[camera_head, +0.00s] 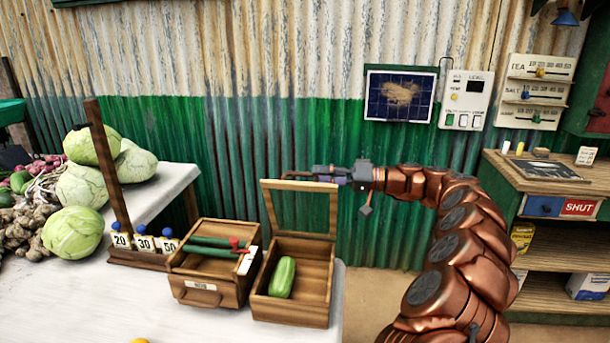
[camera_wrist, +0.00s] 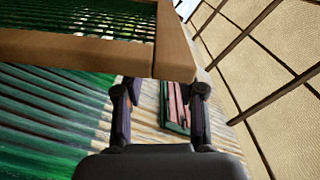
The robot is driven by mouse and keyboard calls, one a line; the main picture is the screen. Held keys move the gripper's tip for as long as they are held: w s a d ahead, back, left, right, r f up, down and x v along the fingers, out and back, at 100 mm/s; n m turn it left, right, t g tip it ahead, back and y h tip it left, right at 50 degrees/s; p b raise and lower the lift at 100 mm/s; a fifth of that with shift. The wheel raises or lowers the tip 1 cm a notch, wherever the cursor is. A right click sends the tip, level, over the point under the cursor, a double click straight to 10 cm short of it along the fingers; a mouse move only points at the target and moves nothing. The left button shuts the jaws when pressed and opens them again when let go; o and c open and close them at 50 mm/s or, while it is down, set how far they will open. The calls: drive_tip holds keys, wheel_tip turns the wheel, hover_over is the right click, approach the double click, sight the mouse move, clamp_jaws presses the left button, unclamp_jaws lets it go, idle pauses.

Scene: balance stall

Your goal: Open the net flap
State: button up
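The net flap (camera_head: 301,183) is a wooden frame that stands raised, about upright, at the back of an open wooden box (camera_head: 290,313). A green cucumber-like vegetable (camera_head: 282,277) lies in the box. My gripper (camera_head: 316,173) is at the flap's top right corner. In the wrist view the flap's wooden frame (camera_wrist: 75,50) and its netting cross the upper left. My two fingers (camera_wrist: 162,92) are spread apart there, with the frame's corner just past their tips. I cannot tell whether they touch it.
A second wooden box (camera_head: 205,291) with green-handled things on top stands left of the open box. Cabbages (camera_head: 73,231) lie on the white table. A corrugated wall (camera_head: 230,130) is close behind; a shelf unit (camera_head: 550,235) stands right.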

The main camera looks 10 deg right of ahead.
sight(305, 174)
drive_tip(key=shift+x, duration=2.25)
clamp_jaws()
